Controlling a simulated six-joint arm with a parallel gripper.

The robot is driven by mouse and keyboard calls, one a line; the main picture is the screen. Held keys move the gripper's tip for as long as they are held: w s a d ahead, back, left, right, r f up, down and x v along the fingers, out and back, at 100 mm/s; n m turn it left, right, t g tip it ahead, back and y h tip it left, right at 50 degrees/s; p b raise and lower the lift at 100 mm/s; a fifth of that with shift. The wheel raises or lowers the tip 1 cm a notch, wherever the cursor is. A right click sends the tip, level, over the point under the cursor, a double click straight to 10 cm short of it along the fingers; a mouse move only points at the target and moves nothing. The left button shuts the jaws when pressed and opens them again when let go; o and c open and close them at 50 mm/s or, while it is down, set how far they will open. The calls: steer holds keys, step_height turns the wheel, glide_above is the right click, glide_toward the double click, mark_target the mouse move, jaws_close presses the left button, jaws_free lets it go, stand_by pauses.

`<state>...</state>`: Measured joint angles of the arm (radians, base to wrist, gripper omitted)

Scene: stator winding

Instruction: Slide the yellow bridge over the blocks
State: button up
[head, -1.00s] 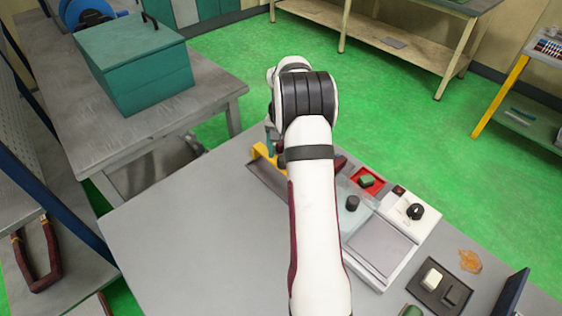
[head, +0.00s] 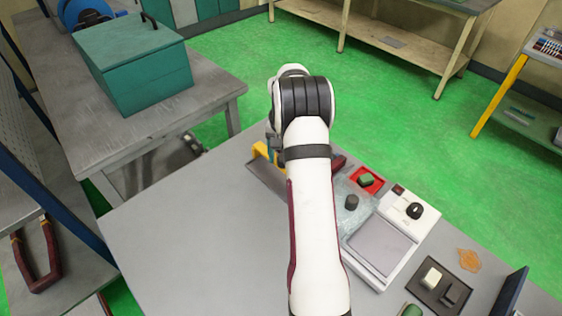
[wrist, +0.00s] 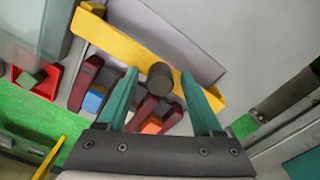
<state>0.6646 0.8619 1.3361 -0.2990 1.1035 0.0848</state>
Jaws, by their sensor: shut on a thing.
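The yellow bridge (wrist: 140,52) is a long bar running across the wrist view, with a dark round knob (wrist: 160,78) on it. My gripper (wrist: 160,75) has its teal fingers on either side of the knob, shut on the bridge by it. Two dark red U-shaped cores lie under and in front of the bar. A blue block (wrist: 94,100) sits in the left one and an orange block (wrist: 153,126) in the right one. In the head view only a little of the yellow bridge (head: 261,150) shows; my arm hides the rest and the blocks.
A red tray (head: 374,189) with a green block, a white scale (head: 390,255) and a translucent sheet with a black cylinder (head: 351,202) stand right of my arm. A dark tray (head: 423,294) is farther right. The table's left part is clear.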

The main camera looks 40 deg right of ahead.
steer(key=shift+d+f, duration=0.15)
steer(key=shift+d, duration=1.6)
steer(key=shift+d+f, duration=0.1)
steer(key=shift+d, duration=1.6)
steer(key=shift+c, duration=0.2)
steer(key=shift+w+d, duration=0.1)
steer(key=shift+d, duration=0.15)
steer(key=shift+c, duration=0.4)
steer(key=shift+d, duration=0.2)
steer(key=c, duration=0.3)
steer(key=shift+d, duration=1.95)
steer(key=o, duration=0.9)
steer(key=shift+s, duration=0.2)
steer(key=shift+s, duration=0.1)
steer(key=shift+c, duration=0.3)
steer(key=shift+o, duration=0.4)
steer(key=shift+w+r, duration=0.2)
steer(key=shift+r, duration=2.95)
